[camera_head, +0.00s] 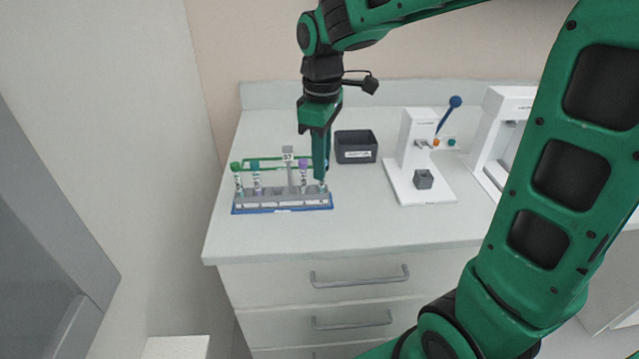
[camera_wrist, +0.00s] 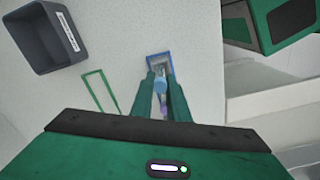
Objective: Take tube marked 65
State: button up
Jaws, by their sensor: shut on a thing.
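A grey tube rack with a blue base (camera_head: 283,209) stands at the left of the counter. It holds a green-capped tube (camera_head: 237,168), a teal-capped tube (camera_head: 255,165) and a purple-capped tube (camera_head: 303,164). My gripper (camera_head: 322,180) points down at the rack's right end. In the wrist view, its fingers (camera_wrist: 162,80) are closed on a light-blue-topped tube (camera_wrist: 160,85), which still appears to be in the rack. The purple cap (camera_wrist: 163,103) shows just behind it. The fingers hide most of the held tube. I cannot read the number 65 on any tube.
A dark bin (camera_head: 356,149) is behind right. A white stand with a blue pipette (camera_head: 443,115) is farther right. The front counter is clear.

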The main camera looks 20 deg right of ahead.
jog(key=shift+r, duration=0.1)
jog(key=shift+r, duration=0.45)
jog(key=r, duration=0.3)
jog(key=shift+s+a+r, duration=0.1)
jog(key=shift+a+r, duration=0.1)
jog(key=s+a+r, duration=0.5)
jog(key=a+r, duration=0.1)
jog(key=a, duration=0.4)
jog(key=shift+s+r, duration=0.2)
jog(key=shift+r, duration=0.1)
